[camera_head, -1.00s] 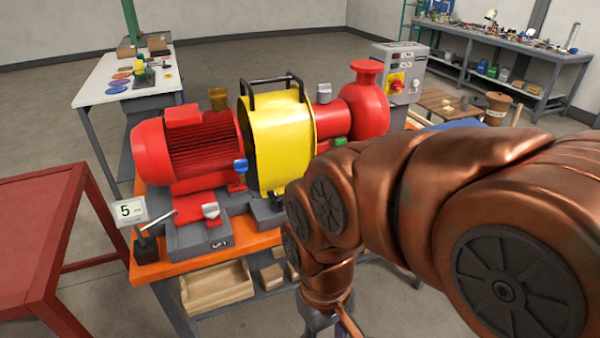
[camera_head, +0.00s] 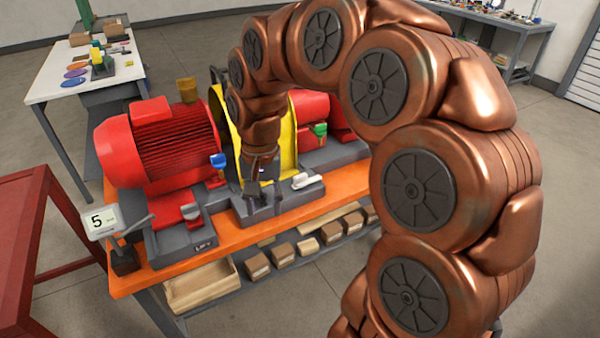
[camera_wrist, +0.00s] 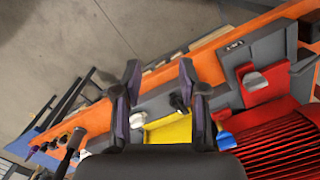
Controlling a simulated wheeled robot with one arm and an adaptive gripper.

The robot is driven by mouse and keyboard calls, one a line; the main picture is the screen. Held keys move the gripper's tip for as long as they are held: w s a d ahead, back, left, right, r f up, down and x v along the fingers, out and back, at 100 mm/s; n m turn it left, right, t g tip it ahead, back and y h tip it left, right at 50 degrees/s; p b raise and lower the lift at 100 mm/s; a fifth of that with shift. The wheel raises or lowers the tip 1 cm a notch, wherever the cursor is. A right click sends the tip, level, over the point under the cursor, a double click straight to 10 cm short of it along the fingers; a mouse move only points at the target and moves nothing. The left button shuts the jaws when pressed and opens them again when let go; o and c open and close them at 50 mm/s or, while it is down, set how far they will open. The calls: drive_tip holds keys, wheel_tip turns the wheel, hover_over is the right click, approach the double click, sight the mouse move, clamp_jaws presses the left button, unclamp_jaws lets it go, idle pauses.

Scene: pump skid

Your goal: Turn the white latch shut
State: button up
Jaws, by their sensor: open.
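The white latch (camera_head: 306,181) sits on a grey block at the front edge of the orange-topped skid, to the right of my gripper in the head view. In the wrist view the white latch (camera_wrist: 138,119) shows between my fingers, nearer the left one. My gripper (camera_head: 264,204) points down over the grey block beside the yellow guard. Its two fingers stand apart and empty in the wrist view (camera_wrist: 160,78). A dark knob (camera_wrist: 178,102) also shows between the fingers, nearer the right one. I cannot tell whether a fingertip touches the block.
A silver latch (camera_head: 190,212) on a red plate lies left of my gripper. A blue handle (camera_head: 217,161) and a green one (camera_head: 320,130) stand close by. The red motor (camera_head: 160,145) and yellow guard (camera_head: 291,150) rise behind. A lever (camera_head: 135,226) stands at the left corner.

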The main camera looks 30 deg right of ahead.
drive_tip(key=w+d+f+m, duration=0.1)
drive_tip(key=w+d+m, duration=0.5)
drive_tip(key=w, duration=0.4)
drive_tip(key=m+p, duration=0.1)
drive_tip(key=m, duration=0.5)
hover_over(300, 175)
drive_tip(key=shift+t+h, duration=0.3)
wheel_tip(300, 175, down, 5)
drive_tip(key=shift+r, duration=0.15)
drive_tip(key=shift+d, duration=0.1)
drive_tip(key=shift+f+p, duration=1.4)
drive_tip(key=shift+f, duration=2.55)
clamp_jaws()
